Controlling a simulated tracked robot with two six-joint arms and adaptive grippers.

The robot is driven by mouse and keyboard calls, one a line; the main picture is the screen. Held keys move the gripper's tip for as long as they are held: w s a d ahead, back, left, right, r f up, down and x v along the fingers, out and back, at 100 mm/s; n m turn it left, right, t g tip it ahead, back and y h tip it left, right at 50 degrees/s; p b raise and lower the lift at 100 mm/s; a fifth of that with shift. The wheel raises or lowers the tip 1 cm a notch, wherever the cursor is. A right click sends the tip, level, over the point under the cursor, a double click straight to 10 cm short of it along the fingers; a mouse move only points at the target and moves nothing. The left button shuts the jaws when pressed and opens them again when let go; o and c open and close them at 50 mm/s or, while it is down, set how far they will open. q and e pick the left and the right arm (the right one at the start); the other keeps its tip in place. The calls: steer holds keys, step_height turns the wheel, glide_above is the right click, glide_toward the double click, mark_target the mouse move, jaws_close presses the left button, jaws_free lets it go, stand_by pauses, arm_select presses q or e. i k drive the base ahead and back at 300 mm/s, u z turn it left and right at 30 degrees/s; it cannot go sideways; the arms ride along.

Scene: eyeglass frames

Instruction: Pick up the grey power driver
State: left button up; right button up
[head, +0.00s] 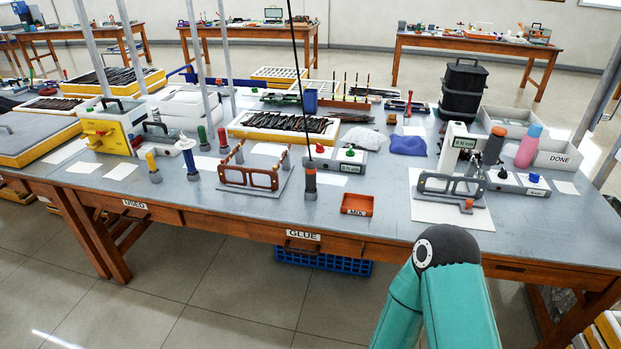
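A grey driver-like tool with an orange band (310,181) stands upright at the front middle of the workbench (384,228), below a thin black cable that comes down from above. I take it to be the grey power driver. Another grey and orange cylinder (494,146) stands at the right by a white press-like device, so I cannot be fully sure. Neither gripper is in view. Only a teal arm link of mine with a dark joint shows at the bottom right, in front of the bench edge.
A brown eyeglass frame in a holder (249,178) is just left of the driver. An orange MIX tray (357,204) is to its right. A grey frame fixture (451,185) stands further right. Upright posts rise at the left. The bench front around the tray is clear.

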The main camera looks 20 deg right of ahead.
mark_target(310, 167)
steer(key=u, duration=0.05)
steer(key=i, duration=0.85)
